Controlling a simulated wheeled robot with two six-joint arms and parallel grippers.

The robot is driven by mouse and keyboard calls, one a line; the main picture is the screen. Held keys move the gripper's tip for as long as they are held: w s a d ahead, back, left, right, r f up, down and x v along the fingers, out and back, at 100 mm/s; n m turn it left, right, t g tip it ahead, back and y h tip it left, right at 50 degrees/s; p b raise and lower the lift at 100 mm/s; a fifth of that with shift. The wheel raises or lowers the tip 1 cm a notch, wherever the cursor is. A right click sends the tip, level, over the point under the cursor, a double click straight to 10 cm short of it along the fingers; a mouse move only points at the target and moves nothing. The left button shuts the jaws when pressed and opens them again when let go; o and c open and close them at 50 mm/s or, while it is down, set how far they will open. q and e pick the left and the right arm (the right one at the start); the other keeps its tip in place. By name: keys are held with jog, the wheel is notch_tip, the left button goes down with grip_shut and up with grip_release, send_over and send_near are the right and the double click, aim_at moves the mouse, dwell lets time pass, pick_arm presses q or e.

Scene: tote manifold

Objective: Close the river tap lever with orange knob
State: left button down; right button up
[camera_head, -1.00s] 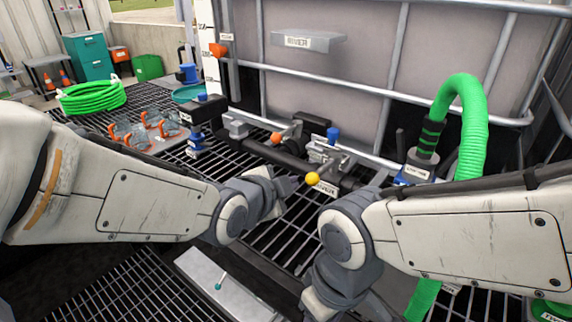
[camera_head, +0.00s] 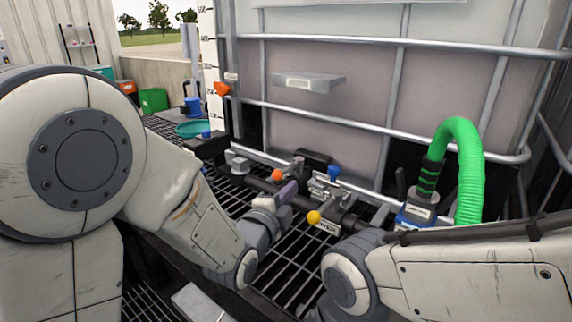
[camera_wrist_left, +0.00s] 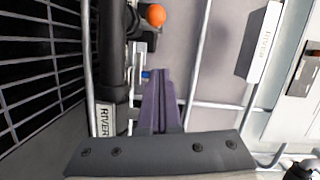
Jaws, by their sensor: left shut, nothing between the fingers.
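The orange knob (camera_head: 277,175) of the tap lever sits above the dark manifold pipe (camera_head: 345,218) in front of the tank. In the left wrist view, the orange knob (camera_wrist_left: 156,15) shows at the top beside the black pipe (camera_wrist_left: 112,60). A RIVER label (camera_wrist_left: 104,120) is on the pipe. My left gripper (camera_head: 287,193) is shut and empty, with its purple fingers just below and right of the knob in the head view. The fingers (camera_wrist_left: 158,80) look apart from the knob in the wrist view. My right gripper is out of view; only its arm shows.
A yellow knob (camera_head: 314,216) stands right of my left fingers, with a blue valve part (camera_head: 334,173) behind it. A green hose (camera_head: 468,165) arches at the right. The caged tank (camera_head: 340,115) stands behind the pipe. Grating (camera_head: 290,268) lies below.

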aim_at(289, 168)
pick_arm(q)
jog(key=p+x, duration=0.4)
jog(key=x, duration=0.2)
jog(key=shift+w+p, duration=0.15)
jog(key=shift+p, duration=0.25)
jog(key=w+a, duration=0.2)
jog(key=a, duration=0.1)
jog(key=shift+a+f, duration=0.1)
jog(key=shift+f, duration=0.3)
